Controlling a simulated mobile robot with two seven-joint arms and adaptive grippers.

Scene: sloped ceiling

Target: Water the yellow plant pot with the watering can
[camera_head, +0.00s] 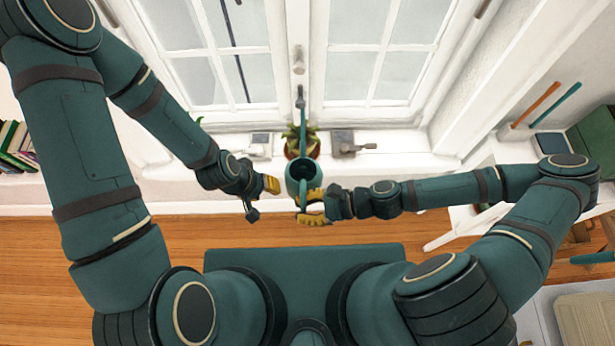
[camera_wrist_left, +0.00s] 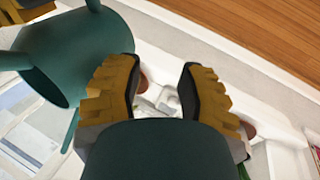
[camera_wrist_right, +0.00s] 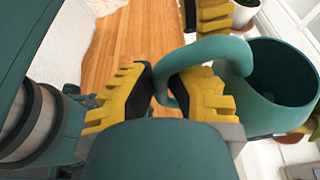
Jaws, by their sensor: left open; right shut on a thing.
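The teal watering can (camera_head: 297,176) is held over the front of the windowsill, its long spout pointing toward the window. My right gripper (camera_head: 314,205) is shut on its handle; the right wrist view shows the handle (camera_wrist_right: 217,47) between the yellow fingers. A leafy potted plant (camera_head: 301,135) stands on the sill behind the can, partly hidden by it. Its pot looks reddish-brown; I cannot make out a clearly yellow pot. My left gripper (camera_head: 262,198) is open and empty, just left of the can. The can body (camera_wrist_left: 75,50) also shows in the left wrist view.
Grey fixtures (camera_head: 343,145) sit on the sill beside the plant. A white pot (camera_wrist_right: 243,13) shows in the right wrist view. Closed white windows (camera_head: 298,60) rise behind. Books (camera_head: 17,145) stand at far left. Wooden floor (camera_head: 150,245) lies below the sill.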

